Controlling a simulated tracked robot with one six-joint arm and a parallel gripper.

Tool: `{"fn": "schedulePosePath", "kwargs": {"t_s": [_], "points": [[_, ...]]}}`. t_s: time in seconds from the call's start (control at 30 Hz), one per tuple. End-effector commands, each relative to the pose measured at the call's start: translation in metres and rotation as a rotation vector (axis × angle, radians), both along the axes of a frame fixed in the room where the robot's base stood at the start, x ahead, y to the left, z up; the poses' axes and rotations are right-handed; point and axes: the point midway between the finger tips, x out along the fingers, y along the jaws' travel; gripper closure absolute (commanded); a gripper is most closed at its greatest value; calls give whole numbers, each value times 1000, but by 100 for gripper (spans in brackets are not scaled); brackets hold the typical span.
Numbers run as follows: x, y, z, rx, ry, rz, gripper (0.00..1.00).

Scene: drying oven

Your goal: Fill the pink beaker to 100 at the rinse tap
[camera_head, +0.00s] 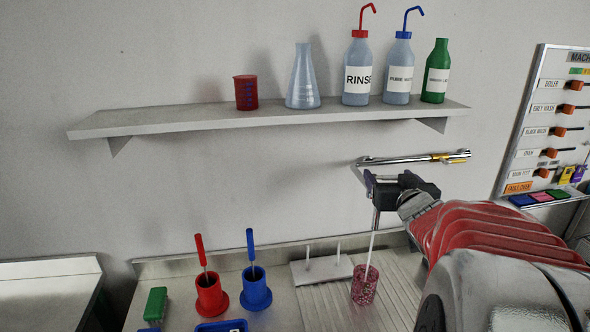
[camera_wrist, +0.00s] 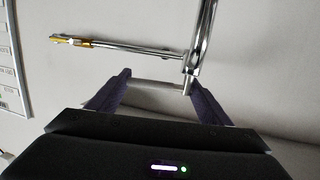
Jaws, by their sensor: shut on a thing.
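The pink beaker (camera_head: 364,289) stands upright on the ribbed drainboard, below my gripper and apart from it. A thin white line (camera_head: 371,249), which looks like running water, runs down into it from a grey vertical pipe (camera_head: 376,219). The beaker's level and marks are too small to read. The chrome tap (camera_head: 400,160) is on the wall, with a yellow-tipped end (camera_head: 455,156); the wrist view shows it too (camera_wrist: 130,48). My gripper (camera_head: 384,183) is at the tap. Its jaws are shut on a short grey bar (camera_wrist: 157,85), probably a tap part.
The shelf (camera_head: 180,119) above holds a red beaker (camera_head: 246,92), a flask (camera_head: 303,80) and several bottles. A red holder (camera_head: 211,299) and a blue holder (camera_head: 256,294) stand left of the peg rack (camera_head: 321,270). A labelled panel (camera_head: 545,115) is at right.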

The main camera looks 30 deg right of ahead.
Motion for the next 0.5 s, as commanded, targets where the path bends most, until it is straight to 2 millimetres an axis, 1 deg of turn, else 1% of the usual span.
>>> {"fn": "schedulePosePath", "kwargs": {"t_s": [0.07,0.5], "points": [[0,-3,1,-1,-3,16,49],[5,-6,1,-1,-2,173,49]]}}
